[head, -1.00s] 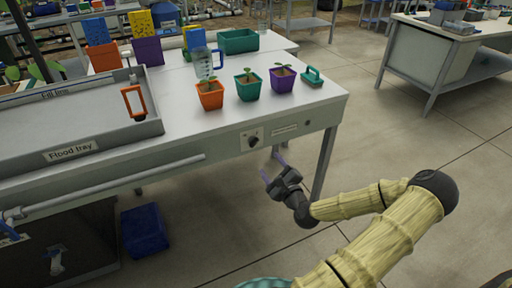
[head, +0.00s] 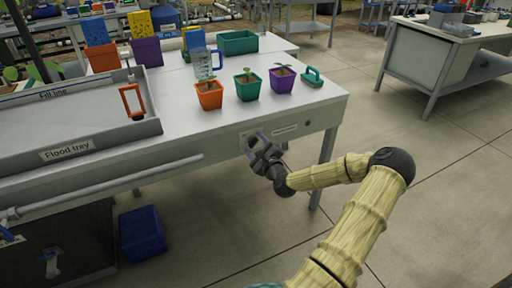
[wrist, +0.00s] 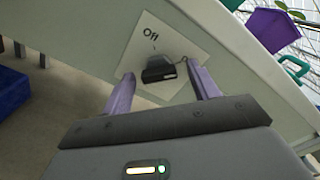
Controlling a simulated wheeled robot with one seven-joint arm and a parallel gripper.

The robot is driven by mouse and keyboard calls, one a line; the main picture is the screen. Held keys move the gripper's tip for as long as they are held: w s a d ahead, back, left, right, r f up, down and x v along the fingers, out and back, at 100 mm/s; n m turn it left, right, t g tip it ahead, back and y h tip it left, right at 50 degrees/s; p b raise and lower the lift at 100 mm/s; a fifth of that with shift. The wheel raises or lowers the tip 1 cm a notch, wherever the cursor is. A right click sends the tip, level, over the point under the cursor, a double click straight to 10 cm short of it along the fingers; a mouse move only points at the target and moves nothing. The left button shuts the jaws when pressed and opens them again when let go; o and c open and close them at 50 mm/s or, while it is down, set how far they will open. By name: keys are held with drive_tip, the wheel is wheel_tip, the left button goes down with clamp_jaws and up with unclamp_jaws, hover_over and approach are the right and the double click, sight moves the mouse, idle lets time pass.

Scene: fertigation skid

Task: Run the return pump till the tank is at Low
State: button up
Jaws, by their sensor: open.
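My gripper (head: 257,143) is open at the front panel of the bench, in front of the switch plate. In the wrist view a dark knob (wrist: 158,71) on a pale plate marked "Off" (wrist: 150,42) lies between and just beyond the two purple fingers of my gripper (wrist: 163,88). I cannot tell if the fingers touch it. In the head view my gripper hides the knob. The flood tray (head: 70,130) with a "Fill line" label stands on the bench at left. The tank's level is not readable here.
Orange (head: 209,97), teal (head: 247,86) and purple (head: 282,80) potted seedlings stand near the bench's front edge. A blue bin (head: 142,233) sits on the floor under the bench. The floor at right is clear up to another table (head: 440,65).

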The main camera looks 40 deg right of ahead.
drive_tip(key=shift+c, duration=0.4)
drive_tip(key=c, duration=0.9)
drive_tip(key=shift+a, duration=0.1)
